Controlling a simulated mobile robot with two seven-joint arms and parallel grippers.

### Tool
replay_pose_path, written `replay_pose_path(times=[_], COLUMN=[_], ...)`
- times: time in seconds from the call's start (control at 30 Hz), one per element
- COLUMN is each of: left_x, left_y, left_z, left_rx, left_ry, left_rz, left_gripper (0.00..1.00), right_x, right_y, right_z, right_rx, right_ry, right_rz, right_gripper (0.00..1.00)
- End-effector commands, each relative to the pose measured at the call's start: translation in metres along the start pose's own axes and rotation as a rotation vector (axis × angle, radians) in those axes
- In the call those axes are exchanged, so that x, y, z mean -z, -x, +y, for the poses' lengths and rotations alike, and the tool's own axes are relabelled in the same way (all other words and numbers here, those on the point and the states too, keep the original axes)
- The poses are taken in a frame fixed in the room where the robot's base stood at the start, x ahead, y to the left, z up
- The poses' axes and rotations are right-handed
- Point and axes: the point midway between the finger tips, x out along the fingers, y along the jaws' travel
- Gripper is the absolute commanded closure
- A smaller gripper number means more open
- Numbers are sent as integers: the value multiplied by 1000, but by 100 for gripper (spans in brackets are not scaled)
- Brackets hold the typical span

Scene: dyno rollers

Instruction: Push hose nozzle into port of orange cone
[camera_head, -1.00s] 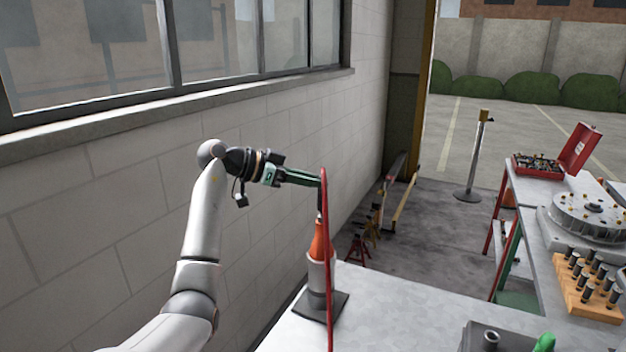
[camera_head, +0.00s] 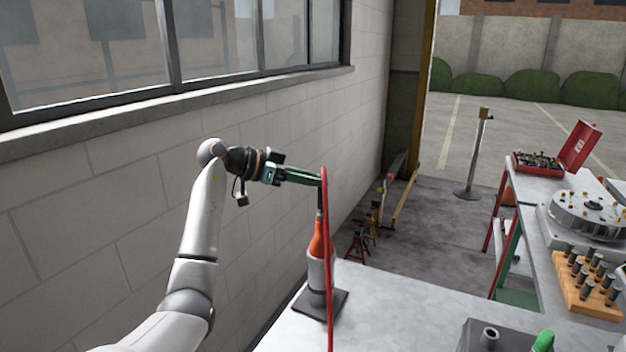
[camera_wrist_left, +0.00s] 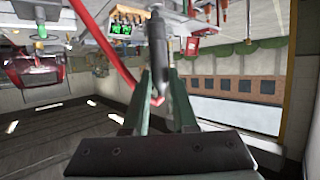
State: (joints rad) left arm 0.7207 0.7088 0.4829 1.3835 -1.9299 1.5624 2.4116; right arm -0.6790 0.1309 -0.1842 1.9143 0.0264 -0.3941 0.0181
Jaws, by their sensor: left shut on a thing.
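The orange cone (camera_head: 317,243), with a pale grey band and a dark square base, stands upright at the near left corner of the workbench. My left gripper (camera_head: 321,181) is above the cone, shut on the dark hose nozzle (camera_head: 320,199). The nozzle points down toward the cone's top. Whether its tip is inside the port or just over it cannot be told. The red hose (camera_head: 326,255) runs from the gripper down in front of the cone. In the left wrist view the dark nozzle (camera_wrist_left: 157,42) extends beyond the green fingers. My right gripper is not in view.
The grey workbench (camera_head: 400,310) is bare to the right of the cone. A wall with a window is close on the left. A grey box (camera_head: 490,337) and a green object (camera_head: 544,342) are at the near right. Another bench (camera_head: 540,185) holds a red toolbox (camera_head: 540,163).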

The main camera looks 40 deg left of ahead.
Motion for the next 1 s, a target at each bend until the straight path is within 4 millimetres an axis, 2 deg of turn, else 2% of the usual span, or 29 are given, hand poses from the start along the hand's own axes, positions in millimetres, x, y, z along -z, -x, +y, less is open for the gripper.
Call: replay_pose_path(times=[0.77,0.8,1.0], left_x=[-11,-11,-11], left_y=[-4,-4,-4], left_z=[0,0,0], left_rx=[0,1,0], left_ry=[0,0,0], left_rz=[-1,0,-1], left_gripper=[100,70,47], right_x=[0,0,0], right_y=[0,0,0], right_z=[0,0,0], right_rx=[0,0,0], right_ry=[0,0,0], right_rz=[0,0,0], right_gripper=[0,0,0])
